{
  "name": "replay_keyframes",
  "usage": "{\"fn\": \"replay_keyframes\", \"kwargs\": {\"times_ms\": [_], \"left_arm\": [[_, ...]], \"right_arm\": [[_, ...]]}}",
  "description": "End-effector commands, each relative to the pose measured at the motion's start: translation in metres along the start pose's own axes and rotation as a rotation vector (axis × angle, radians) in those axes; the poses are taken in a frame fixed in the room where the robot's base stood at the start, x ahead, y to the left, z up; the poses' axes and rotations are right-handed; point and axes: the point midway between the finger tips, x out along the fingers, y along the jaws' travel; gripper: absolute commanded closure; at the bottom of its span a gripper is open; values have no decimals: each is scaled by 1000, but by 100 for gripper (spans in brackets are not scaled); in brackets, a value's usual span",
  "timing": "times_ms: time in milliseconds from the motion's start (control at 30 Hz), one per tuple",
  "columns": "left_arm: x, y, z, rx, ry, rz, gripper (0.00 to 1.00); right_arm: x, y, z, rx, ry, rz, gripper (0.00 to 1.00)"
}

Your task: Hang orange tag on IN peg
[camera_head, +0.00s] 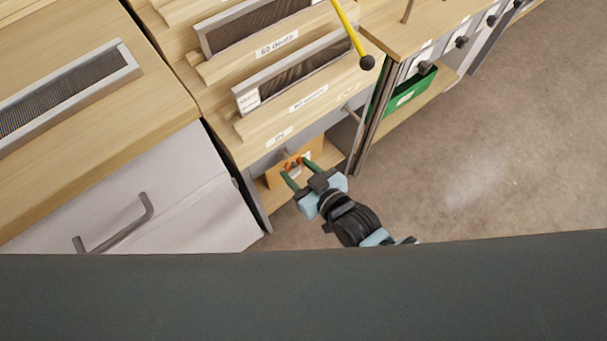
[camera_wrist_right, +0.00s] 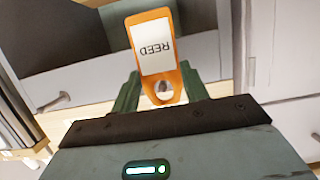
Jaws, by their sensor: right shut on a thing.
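The orange tag (camera_wrist_right: 183,75) has a white face reading "REED", upside down in the right wrist view. My right gripper (camera_wrist_right: 160,88) is shut on the tag near its holed end. A small grey round shape shows in the hole; I cannot tell whether it is a peg's end. In the head view, my right gripper (camera_head: 299,173) is at the front of the wooden rack, with the tag (camera_head: 292,163) by its fingertips. A short peg (camera_head: 285,153) stands close to the tag, below a small white label too small to read. Whether they touch is unclear. My left gripper is not in view.
Another peg (camera_head: 351,114) sticks out further right on the grey rail. A green bin (camera_head: 411,91) sits on a low shelf. A yellow rod (camera_head: 346,27) with a black ball end crosses above the rack. Open floor (camera_head: 480,160) lies to the right.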

Motion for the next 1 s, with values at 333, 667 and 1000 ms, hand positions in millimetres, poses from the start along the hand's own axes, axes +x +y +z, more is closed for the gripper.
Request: {"fn": "replay_keyframes", "kwargs": {"times_ms": [333, 667, 1000], "left_arm": [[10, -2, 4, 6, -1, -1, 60], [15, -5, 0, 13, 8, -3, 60], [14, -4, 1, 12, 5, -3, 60]], "right_arm": [[18, 0, 0, 0, -1, 0, 77], [26, 0, 4, -1, 0, 0, 77], [27, 0, 4, -1, 0, 0, 77]]}}
